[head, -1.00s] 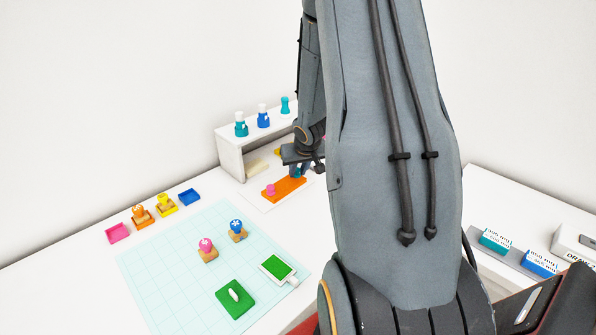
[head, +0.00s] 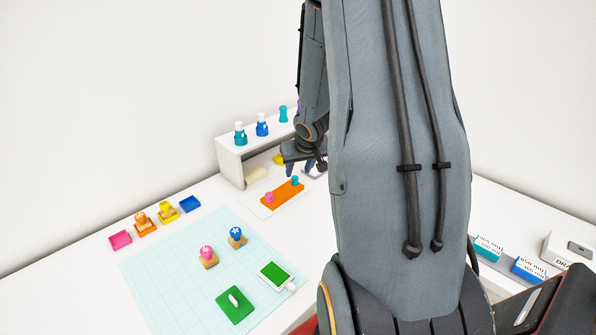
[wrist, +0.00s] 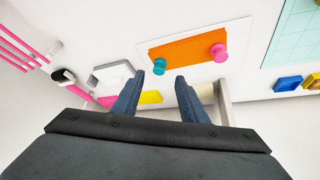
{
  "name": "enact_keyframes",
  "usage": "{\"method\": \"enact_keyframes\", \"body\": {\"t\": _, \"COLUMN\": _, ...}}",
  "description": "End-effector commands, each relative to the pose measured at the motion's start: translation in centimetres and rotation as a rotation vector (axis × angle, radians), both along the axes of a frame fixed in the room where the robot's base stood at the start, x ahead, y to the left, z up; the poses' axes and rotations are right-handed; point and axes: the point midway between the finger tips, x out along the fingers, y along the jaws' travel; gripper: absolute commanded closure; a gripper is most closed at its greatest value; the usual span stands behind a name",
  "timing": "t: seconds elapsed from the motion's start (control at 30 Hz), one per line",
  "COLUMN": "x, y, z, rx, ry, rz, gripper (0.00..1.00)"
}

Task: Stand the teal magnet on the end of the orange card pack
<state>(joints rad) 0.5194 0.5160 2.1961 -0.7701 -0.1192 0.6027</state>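The orange card pack (head: 282,195) lies flat on a white sheet on the table, and it also shows in the wrist view (wrist: 187,49). The teal magnet (head: 295,181) stands on the pack's right end in the head view; in the wrist view the magnet (wrist: 159,66) is at the left end, near the edge. A pink magnet (head: 269,197) stands on the opposite end, also seen in the wrist view (wrist: 218,52). My gripper (wrist: 158,82) is open and empty, its two blue fingers apart from the magnet. In the head view my gripper (head: 306,166) hangs above and behind the pack.
A white shelf (head: 232,167) with several bottles stands behind the pack. A light teal cutting mat (head: 170,270) holds stamps, a green pad and a green-screened device (head: 277,269). Coloured ink pads (head: 120,239) line the table's back left. A yellow item (wrist: 149,97) lies near my fingers.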

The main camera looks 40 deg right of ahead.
Motion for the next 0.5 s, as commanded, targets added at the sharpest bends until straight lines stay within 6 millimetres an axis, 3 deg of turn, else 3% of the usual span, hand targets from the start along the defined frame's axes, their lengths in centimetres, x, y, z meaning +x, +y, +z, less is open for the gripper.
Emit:
{"method": "enact_keyframes", "body": {"t": 0.03, "x": -0.6, "y": 0.1, "z": 1.4, "rx": -0.001, "ry": -0.001, "rz": 0.001, "gripper": 0.61}}
{"method": "enact_keyframes", "body": {"t": 0.13, "x": -1.3, "y": 0.4, "z": 2.7, "rx": 0.000, "ry": -0.001, "rz": 0.000, "gripper": 0.61}}
{"method": "enact_keyframes", "body": {"t": 0.4, "x": -2.4, "y": 1.0, "z": 4.5, "rx": -0.001, "ry": 0.002, "rz": 0.001, "gripper": 0.61}}
{"method": "enact_keyframes", "body": {"t": 0.5, "x": -2.7, "y": 2.6, "z": 5.2, "rx": -0.012, "ry": 0.020, "rz": 0.015, "gripper": 0.61}}
